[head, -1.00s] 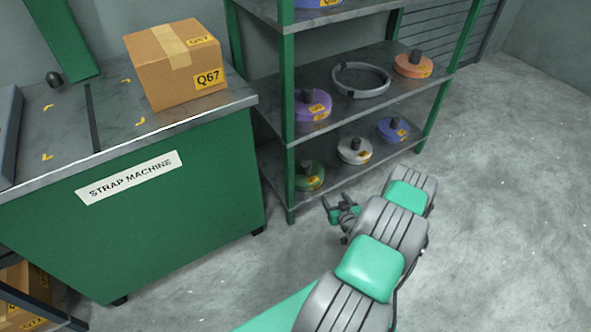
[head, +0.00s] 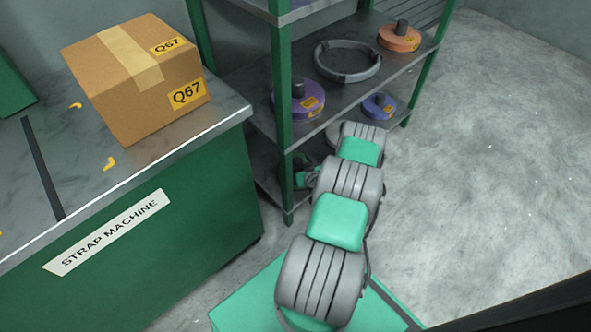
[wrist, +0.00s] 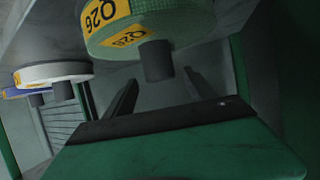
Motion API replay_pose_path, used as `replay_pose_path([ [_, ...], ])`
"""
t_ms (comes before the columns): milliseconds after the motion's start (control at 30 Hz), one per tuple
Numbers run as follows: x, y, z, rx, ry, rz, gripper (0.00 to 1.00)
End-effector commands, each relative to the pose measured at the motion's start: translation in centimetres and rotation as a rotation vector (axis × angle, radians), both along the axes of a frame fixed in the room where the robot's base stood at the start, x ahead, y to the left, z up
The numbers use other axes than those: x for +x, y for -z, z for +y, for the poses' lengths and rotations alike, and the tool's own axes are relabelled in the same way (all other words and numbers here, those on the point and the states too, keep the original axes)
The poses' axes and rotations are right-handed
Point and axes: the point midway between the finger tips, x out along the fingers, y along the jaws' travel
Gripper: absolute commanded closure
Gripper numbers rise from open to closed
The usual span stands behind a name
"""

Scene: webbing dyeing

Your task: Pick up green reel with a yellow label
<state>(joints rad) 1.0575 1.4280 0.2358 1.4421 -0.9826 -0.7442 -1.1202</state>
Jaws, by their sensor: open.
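The green reel (wrist: 165,25) with a yellow Q26 label is at the top of the wrist view, which looks upside down. Its dark central knob (wrist: 158,62) points down in that picture, towards the space between my fingers. My gripper (wrist: 160,78) is open, with one finger on each side of the knob's line. I cannot tell whether the fingers are level with the knob; nothing is held. In the head view the reel is hidden or too unclear to make out behind my arm and the shelf post.
The shelf rack (head: 283,120) has green posts close to my arm. A white reel (wrist: 55,72) stands beside the green one. A purple reel (head: 298,100), a grey ring (head: 347,78) and an orange reel (head: 399,38) are on the shelf above. The strap machine (head: 150,245) stands left.

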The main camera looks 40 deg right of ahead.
Motion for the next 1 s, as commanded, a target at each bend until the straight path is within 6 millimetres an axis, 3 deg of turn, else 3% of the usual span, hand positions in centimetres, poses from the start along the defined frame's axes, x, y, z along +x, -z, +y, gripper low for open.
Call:
replay_pose_path([
  [233,3.6,2.1,-1.0,-0.002,-0.001,-0.001,0.36],
  [500,4.0,2.0,-1.4,0.000,0.004,-0.001,0.36],
  [1000,3.9,2.0,-1.5,0.000,0.004,-0.001,0.77],
])
